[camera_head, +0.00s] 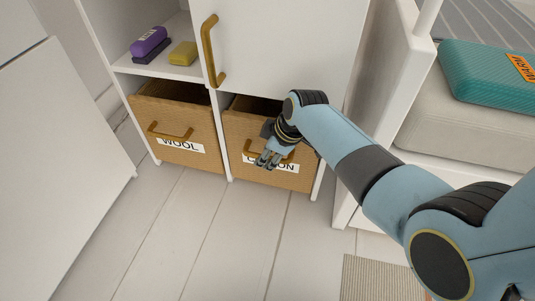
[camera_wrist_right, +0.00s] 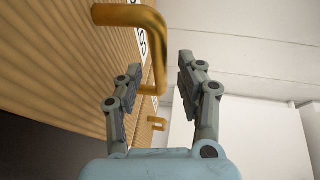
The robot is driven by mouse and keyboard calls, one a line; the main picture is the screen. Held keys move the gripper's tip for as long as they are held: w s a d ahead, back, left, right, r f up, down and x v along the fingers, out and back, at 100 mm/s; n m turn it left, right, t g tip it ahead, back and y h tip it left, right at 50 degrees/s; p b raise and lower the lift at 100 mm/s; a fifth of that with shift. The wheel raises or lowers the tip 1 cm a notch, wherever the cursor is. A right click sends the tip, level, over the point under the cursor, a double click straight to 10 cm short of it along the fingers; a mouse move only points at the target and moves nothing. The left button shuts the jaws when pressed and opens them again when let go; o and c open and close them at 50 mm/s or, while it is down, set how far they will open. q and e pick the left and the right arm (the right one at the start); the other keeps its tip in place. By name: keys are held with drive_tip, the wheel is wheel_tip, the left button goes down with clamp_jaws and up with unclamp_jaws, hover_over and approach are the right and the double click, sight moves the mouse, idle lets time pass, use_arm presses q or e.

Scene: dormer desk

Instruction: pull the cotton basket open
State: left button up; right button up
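The cotton basket (camera_head: 240,130) is a tan woven drawer at the lower right of the white cabinet, with a partly covered label. Its brass handle (camera_head: 285,157) is partly hidden by my right gripper (camera_head: 268,159). In the right wrist view the handle (camera_wrist_right: 130,15) shows large, one bent end reaching between the spread fingers of the right gripper (camera_wrist_right: 157,82). The fingers are open and apart; I cannot tell whether either touches the handle. My left gripper is in neither view.
The wool basket (camera_head: 160,112) sits to the left with its own brass handle (camera_head: 170,136). Above are a cabinet door handle (camera_head: 210,50), a purple item (camera_head: 148,42) and a yellow block (camera_head: 183,54). A bed stands at the right.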

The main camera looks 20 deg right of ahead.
clamp_jaws()
idle(0.3)
